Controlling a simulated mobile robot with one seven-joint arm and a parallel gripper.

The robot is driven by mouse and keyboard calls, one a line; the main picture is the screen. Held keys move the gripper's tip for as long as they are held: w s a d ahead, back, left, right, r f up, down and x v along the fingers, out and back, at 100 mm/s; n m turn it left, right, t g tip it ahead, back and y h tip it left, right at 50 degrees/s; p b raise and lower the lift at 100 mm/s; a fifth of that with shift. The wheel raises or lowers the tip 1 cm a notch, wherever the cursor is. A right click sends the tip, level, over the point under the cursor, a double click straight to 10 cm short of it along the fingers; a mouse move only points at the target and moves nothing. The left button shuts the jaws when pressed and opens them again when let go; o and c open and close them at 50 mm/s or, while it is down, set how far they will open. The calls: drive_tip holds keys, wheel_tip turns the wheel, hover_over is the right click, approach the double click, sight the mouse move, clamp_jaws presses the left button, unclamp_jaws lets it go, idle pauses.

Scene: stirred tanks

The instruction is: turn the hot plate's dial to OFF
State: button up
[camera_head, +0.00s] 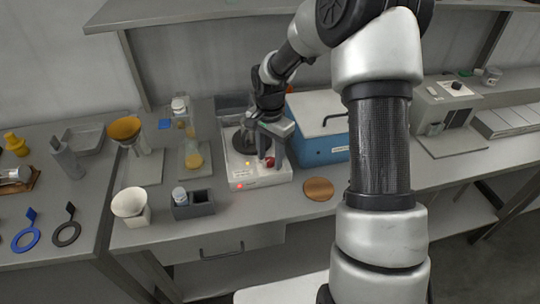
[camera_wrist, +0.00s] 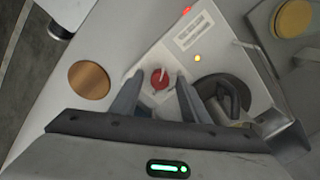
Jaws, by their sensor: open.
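The hot plate (camera_head: 238,172) is a white box on the bench, with a red light and a yellow light on its front part. Its dial (camera_wrist: 159,78) is a red knob with a pale pointer line, seen from above in the wrist view. The dial also shows, partly covered, in the head view (camera_head: 269,162). My gripper (camera_wrist: 155,82) is open, with one finger on each side of the dial. I cannot tell whether the fingers touch it. A dark round item with a handle (camera_wrist: 222,92) sits on the hot plate behind the dial. The dial's markings are too small to read.
A blue box with a pale lid (camera_head: 318,127) stands right beside the hot plate. A round copper-brown disc (camera_head: 318,188) lies in front of it. A grey holder with a small bottle (camera_head: 194,204) and a white cup (camera_head: 132,206) stand to the left.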

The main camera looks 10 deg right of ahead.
drive_tip(key=c, duration=1.1)
drive_tip(key=shift+o, duration=0.2)
